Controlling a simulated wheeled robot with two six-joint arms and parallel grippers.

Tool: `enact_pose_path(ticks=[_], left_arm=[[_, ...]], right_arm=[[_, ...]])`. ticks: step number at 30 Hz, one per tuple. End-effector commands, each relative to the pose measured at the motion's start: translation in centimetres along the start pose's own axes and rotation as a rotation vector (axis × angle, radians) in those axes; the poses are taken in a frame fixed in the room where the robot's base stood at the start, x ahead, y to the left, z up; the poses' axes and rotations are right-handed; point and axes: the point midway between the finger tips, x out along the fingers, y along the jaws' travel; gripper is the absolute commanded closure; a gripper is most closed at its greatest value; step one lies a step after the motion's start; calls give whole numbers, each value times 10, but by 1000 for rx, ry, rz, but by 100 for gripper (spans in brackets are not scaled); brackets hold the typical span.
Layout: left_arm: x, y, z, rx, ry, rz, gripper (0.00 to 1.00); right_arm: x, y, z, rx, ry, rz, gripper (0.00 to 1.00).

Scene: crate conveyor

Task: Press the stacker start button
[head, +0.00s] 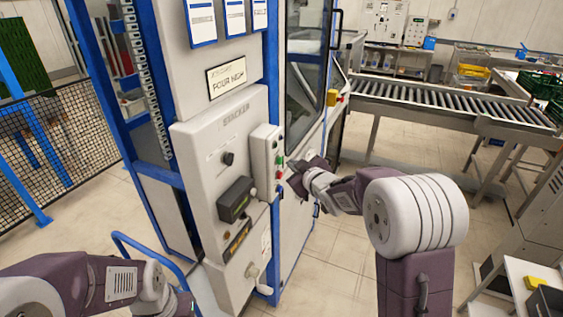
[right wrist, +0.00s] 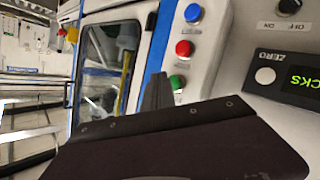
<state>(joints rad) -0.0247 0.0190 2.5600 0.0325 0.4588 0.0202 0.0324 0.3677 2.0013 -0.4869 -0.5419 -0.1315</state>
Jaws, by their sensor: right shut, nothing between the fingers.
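The stacker's control panel (head: 225,125) stands in the middle of the head view, with a narrow button box (head: 262,150) on its right side. In the right wrist view a blue button (right wrist: 193,12), a red button (right wrist: 184,48) and a green button (right wrist: 177,82) sit in a row on the box. Their labels are too small to read. My right gripper (head: 297,178) is shut and empty beside the box; its fingertips (right wrist: 157,80) show just left of the green button. I cannot tell whether they touch anything. My left gripper (head: 187,302) is low at the left, its fingers unclear.
A black display unit (head: 235,199) and a dark knob (head: 228,158) stick out from the panel. A glazed door (head: 305,75) is right of the box. A roller conveyor (head: 440,100) runs at the back right. A mesh fence (head: 60,140) stands at the left.

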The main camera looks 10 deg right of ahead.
Motion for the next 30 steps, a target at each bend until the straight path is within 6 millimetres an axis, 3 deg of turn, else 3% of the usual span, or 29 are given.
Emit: enact_pose_path(ticks=[30], left_arm=[[6,0,1,0,0,0,64]], right_arm=[[8,-6,-5,0,0,0,100]])
